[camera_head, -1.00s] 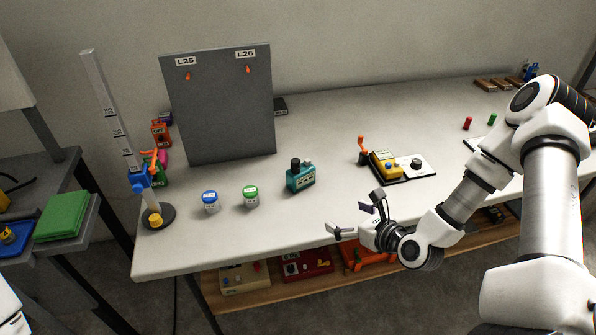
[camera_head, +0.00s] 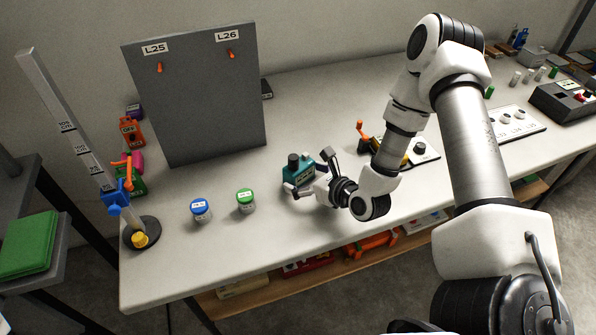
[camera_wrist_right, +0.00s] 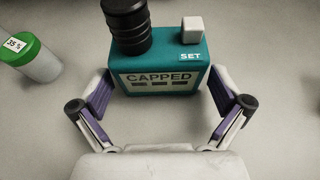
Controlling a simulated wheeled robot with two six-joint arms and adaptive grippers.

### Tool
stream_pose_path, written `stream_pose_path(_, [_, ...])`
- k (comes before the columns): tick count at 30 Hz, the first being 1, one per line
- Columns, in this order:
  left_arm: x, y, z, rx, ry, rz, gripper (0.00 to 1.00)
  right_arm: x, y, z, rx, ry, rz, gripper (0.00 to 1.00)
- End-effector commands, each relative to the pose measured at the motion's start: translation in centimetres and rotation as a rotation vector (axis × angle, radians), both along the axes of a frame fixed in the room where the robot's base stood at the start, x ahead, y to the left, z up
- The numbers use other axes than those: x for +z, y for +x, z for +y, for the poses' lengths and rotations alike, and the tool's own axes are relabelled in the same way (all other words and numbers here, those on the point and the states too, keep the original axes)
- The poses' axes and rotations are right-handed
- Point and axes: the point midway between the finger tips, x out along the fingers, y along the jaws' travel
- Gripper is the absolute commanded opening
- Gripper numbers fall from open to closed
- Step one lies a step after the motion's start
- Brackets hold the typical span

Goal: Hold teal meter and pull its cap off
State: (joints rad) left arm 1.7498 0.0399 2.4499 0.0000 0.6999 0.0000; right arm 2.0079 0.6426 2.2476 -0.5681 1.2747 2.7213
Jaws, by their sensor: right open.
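The teal meter (camera_head: 297,172) stands upright on the white table, right of the green-lidded jar. In the right wrist view the teal meter (camera_wrist_right: 165,78) shows a "CAPPED" display, a black ribbed cap (camera_wrist_right: 127,24) on its top left and a light button marked SET (camera_wrist_right: 193,27) on its top right. My right gripper (camera_head: 308,178) is at the meter's front. In the right wrist view my right gripper (camera_wrist_right: 157,98) is open, one finger on each side of the meter's lower part, with nothing clearly clamped. My left gripper is not in view.
A green-lidded jar (camera_head: 245,201) and a blue-lidded jar (camera_head: 201,210) stand to the left. A grey panel (camera_head: 200,100) rises behind, with a marked post (camera_head: 70,125) at far left.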

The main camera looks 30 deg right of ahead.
Motion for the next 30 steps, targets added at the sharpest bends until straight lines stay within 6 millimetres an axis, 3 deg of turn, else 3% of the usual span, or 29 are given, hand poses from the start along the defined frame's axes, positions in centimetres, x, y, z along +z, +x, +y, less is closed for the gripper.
stream_pose_path(3, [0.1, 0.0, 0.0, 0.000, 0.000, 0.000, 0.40, -0.7, 1.6, 0.2, 0.001, -0.003, 0.001, 1.00])
stream_pose_path(10, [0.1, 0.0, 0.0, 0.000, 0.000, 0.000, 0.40, -0.8, 1.9, 0.3, -0.001, 0.000, 0.001, 1.00])
stream_pose_path(11, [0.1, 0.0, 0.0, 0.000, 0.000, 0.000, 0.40, -0.8, 1.9, 0.3, -0.001, 0.000, 0.001, 0.93])
stream_pose_path(15, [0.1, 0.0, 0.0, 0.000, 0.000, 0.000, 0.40, -0.8, 1.9, 0.3, -0.001, 0.000, 0.001, 0.43])
stream_pose_path(17, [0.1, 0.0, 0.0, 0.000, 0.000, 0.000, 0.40, -0.8, 1.9, 0.3, -0.001, 0.000, 0.001, 0.42])
stream_pose_path(18, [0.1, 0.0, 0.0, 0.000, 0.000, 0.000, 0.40, -0.8, 1.9, 0.2, -0.001, 0.001, 0.000, 0.36])
stream_pose_path(30, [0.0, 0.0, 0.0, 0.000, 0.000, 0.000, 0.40, 0.3, 1.9, 0.2, -0.003, 0.001, -0.001, 0.35])
